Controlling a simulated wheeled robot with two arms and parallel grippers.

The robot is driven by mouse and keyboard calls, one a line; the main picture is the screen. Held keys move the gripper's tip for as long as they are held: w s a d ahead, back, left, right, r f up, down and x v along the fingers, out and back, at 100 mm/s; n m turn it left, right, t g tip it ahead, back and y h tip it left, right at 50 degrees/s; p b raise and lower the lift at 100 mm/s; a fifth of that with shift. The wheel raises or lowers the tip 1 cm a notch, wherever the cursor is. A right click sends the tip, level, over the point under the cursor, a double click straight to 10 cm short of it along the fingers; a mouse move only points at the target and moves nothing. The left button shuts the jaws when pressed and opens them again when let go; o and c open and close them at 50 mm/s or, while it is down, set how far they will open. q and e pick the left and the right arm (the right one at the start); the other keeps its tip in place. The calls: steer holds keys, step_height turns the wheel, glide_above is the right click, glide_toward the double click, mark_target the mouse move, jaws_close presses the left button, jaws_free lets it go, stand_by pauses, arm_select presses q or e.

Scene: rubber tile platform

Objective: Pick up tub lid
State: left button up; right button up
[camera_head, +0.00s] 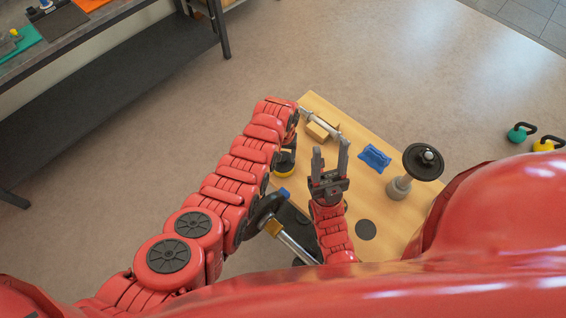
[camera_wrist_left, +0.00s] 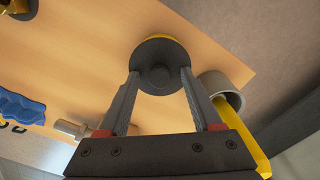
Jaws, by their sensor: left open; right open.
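The tub lid (camera_wrist_left: 160,50) is a dark round disc with a raised knob in the left wrist view. A yellow edge shows behind it. My left gripper (camera_wrist_left: 160,73) is open, with one finger on either side of the lid's near part; I cannot tell whether they touch it. In the head view my left arm hides that gripper, and a black and yellow round item (camera_head: 285,160) shows beside the arm, partly covered. My right gripper (camera_head: 330,158) is open and empty, fingers upward in the picture, above the wooden table.
The wooden table (camera_head: 395,215) holds a blue item (camera_head: 375,157), a grey stand with a black disc (camera_head: 423,161), a flat dark disc (camera_head: 366,230) and a metal rod (camera_head: 320,120) by a wooden block. A grey tube (camera_wrist_left: 222,88) with yellow is close right of the lid.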

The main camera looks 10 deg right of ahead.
arm_select(q)
steer(key=shift+r, duration=0.1)
jaws_close()
stand_by(0.3)
